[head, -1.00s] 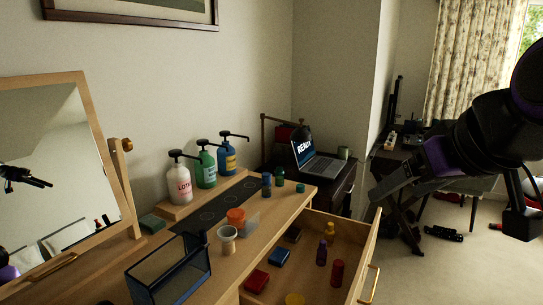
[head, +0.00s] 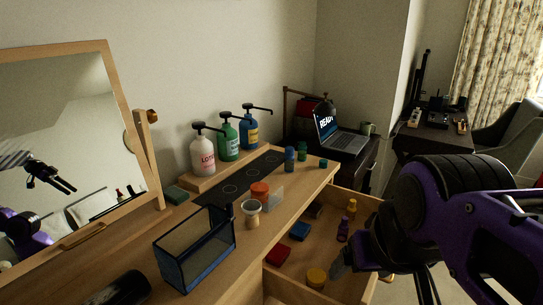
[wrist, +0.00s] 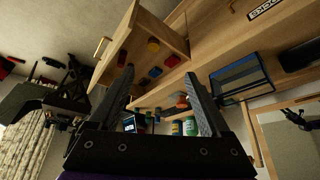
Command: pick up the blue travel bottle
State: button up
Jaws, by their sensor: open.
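The blue travel bottle (head: 289,159) is a small blue bottle standing upright on the dresser top, near its far right end, beside a small green bottle (head: 302,151). My gripper (wrist: 158,76) is open and empty in the wrist view, its two fingers spread apart. In the head view the arm hangs over the open drawer at the right, well short of the bottle, and hides part of the drawer. In the wrist view the scene is rotated and the blue bottle is too small to tell surely.
Pump bottles, including a white lotion bottle (head: 203,153), stand on a riser behind. An orange-lidded jar (head: 260,192), a cup (head: 251,213) and a blue-framed clear box (head: 195,250) stand nearer. The open drawer (head: 302,262) holds several small items. A mirror (head: 66,150) stands left.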

aim_at(290, 161)
jog(key=i+l, duration=0.25)
jog(key=l, duration=0.15)
jog(key=i+l, duration=0.2)
jog(key=l, duration=0.2)
jog(key=i+l, duration=0.25)
jog(key=l, duration=0.15)
jog(key=i+l, duration=0.2)
jog(key=l, duration=0.25)
jog(key=i+l, duration=0.25)
jog(key=l, duration=0.15)
jog(key=i+l, duration=0.25)
jog(key=l, duration=0.15)
jog(key=i+l, duration=0.2)
jog(key=l, duration=0.2)
jog(key=i+l+u, duration=0.15)
jog(key=l, duration=0.2)
jog(key=i+l+u, duration=0.1)
jog(key=u, duration=1.15)
